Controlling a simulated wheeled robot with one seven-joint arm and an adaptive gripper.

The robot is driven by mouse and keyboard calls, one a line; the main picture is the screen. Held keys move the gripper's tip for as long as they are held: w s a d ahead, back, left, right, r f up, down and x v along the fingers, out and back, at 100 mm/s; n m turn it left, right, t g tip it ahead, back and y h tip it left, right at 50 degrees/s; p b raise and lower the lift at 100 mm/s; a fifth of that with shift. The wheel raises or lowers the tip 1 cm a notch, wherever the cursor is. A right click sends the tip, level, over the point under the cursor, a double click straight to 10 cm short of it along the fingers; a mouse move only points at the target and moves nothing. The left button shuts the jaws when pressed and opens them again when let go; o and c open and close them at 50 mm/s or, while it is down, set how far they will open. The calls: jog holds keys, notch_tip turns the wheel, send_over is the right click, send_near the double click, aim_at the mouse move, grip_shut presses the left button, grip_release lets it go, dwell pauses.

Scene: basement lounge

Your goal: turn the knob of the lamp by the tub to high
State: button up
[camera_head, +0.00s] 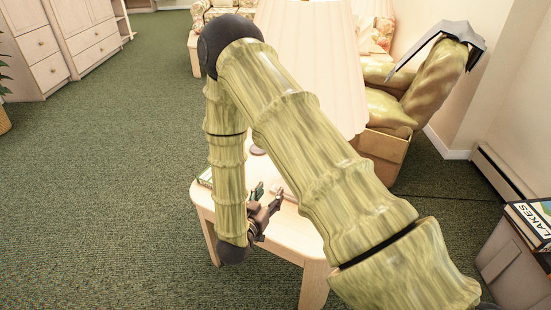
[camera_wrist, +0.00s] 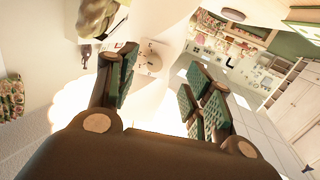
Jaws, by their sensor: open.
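A lamp with a large cream shade (camera_head: 312,65) stands on a pale wooden side table (camera_head: 285,248). My arm hides much of the table and the lamp's lower part. In the wrist view, a round, pale knob (camera_wrist: 153,62) sits on a light plate with small dark marks around it. Its setting is too small to read. My gripper (camera_head: 268,192) is open beside the lamp, low over the table. In the wrist view my gripper (camera_wrist: 162,65) has its fingers spread, with the knob showing between and beyond them. I see no contact with the knob.
A grey tub (camera_head: 512,268) with a book (camera_head: 530,222) on top stands at the right. A padded chair (camera_head: 395,105) is behind the table. Pale cabinets (camera_head: 75,40) stand at the far left. The green carpet left of the table is clear.

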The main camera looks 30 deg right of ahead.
jog(key=w+d+r+h, duration=0.1)
jog(key=w+d+r, duration=0.1)
jog(key=w+d, duration=0.4)
jog(key=d, duration=0.3)
jog(key=shift+w+d+r+m, duration=0.15)
jog(key=shift+w+d+m, duration=0.1)
jog(key=shift+w+m, duration=0.15)
jog(key=shift+s, duration=0.1)
jog(key=c, duration=1.1)
